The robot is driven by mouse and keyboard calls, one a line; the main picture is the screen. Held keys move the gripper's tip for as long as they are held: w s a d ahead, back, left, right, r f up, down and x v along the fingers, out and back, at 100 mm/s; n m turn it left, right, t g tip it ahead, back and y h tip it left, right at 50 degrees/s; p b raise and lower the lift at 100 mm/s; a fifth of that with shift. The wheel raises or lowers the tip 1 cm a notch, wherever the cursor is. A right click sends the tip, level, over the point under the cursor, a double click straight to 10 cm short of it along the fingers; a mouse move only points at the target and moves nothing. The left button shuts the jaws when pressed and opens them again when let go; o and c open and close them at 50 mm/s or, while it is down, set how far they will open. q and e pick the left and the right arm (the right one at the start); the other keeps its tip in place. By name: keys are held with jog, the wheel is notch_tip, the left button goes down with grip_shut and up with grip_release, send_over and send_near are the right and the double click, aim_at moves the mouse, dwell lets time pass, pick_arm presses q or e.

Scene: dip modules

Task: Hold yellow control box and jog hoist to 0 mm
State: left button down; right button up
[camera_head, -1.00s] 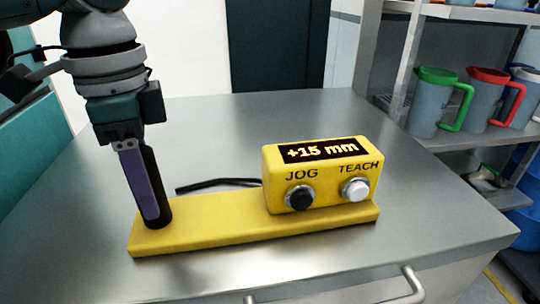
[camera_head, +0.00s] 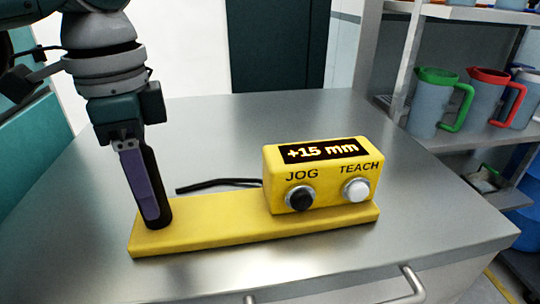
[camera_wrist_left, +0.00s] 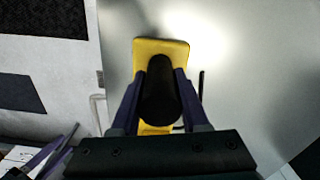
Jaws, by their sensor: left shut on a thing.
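The yellow control box (camera_head: 318,178) sits on the steel table, with a long flat yellow base plate (camera_head: 215,222) reaching left. Its display (camera_head: 320,151) reads +15 mm. On its front are a black JOG button (camera_head: 301,198) and a white TEACH button (camera_head: 356,190). My left gripper (camera_head: 150,212) points down and is shut on the black upright handle (camera_head: 160,205) at the plate's left end. In the left wrist view the black handle (camera_wrist_left: 160,92) stands between the two fingers, with the yellow plate (camera_wrist_left: 160,47) beneath.
The steel table (camera_head: 400,215) is clear around the box, apart from a black cable (camera_head: 215,184) behind it. A shelf at the right holds pitchers with green (camera_head: 436,100), red (camera_head: 486,97) and blue handles. A drawer handle (camera_head: 408,284) shows at the table's front.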

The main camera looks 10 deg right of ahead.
grip_shut()
dwell(1.4)
